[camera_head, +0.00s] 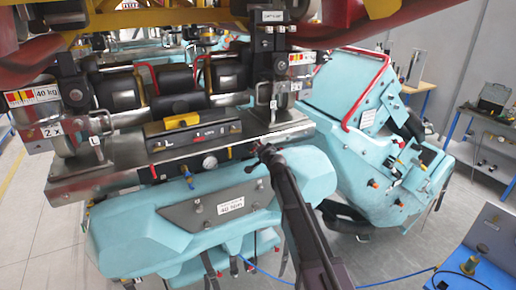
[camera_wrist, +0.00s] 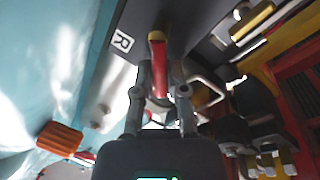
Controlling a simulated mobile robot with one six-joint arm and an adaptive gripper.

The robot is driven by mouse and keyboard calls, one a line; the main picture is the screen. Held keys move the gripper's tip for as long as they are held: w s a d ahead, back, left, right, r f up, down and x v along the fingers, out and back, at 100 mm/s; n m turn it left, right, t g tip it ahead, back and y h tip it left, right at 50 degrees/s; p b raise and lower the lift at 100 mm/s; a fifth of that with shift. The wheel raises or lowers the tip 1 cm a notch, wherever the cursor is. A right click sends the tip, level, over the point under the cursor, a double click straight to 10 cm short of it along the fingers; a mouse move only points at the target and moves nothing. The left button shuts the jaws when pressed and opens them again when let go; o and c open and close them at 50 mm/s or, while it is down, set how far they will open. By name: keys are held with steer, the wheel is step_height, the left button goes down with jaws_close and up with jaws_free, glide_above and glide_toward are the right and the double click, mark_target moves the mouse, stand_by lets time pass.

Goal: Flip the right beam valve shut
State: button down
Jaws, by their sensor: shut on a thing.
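The right beam valve's handle (camera_wrist: 157,50), red with a yellow end, stands between my fingers in the wrist view, beside a white "R" label (camera_wrist: 122,41). My gripper (camera_wrist: 160,75) is shut on this handle. In the head view my gripper (camera_head: 262,153) reaches up to the right part of the metal beam (camera_head: 125,178), at its front face. The valve is mostly hidden there by my gripper, and its exact angle cannot be told.
A turquoise seat shell (camera_head: 190,240) hangs below the beam, close to my arm. A turquoise seat with a red bar (camera_head: 365,95) stands to the right. A workbench (camera_head: 485,125) is at the far right. Grey floor lies open at lower left.

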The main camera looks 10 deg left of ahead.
stand_by(0.3)
steer(key=c, duration=0.7)
jaws_free()
steer(key=shift+o, duration=0.2)
